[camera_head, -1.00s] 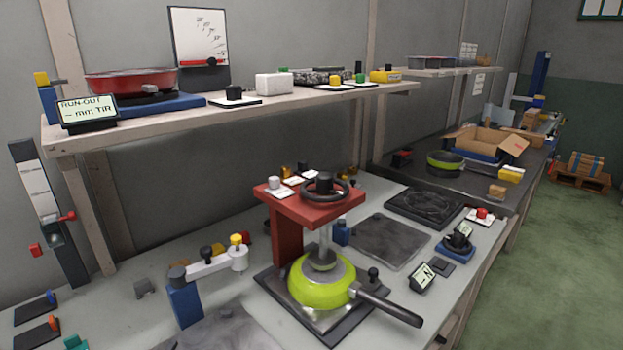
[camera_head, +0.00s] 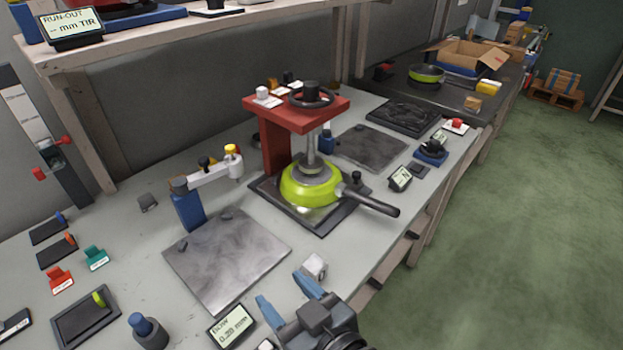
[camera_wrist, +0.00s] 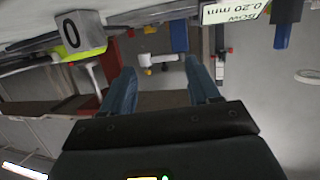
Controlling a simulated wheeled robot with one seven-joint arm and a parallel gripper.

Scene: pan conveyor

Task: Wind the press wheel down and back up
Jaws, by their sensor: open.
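The red press (camera_head: 275,140) stands on the bench in the head view. Its black hand wheel (camera_head: 312,97) lies flat on top, with a dark knob in the middle. Its grey ram (camera_head: 311,152) reaches down into a lime green pan (camera_head: 297,190), whose dark handle points right. The pan sits on the press's dark base plate (camera_head: 327,222). My gripper (camera_head: 283,291) is at the bottom of the head view, with its blue fingers apart and empty. It is nearer than the press and well apart from the wheel. The open fingers also show in the wrist view (camera_wrist: 160,85).
A white block (camera_head: 314,265) and a BOW readout (camera_head: 232,325) stand near my gripper. A blue post with a white arm (camera_head: 190,205) is left of the press. The wooden shelf (camera_head: 180,40) overhangs the bench behind. Open floor (camera_head: 490,230) lies right.

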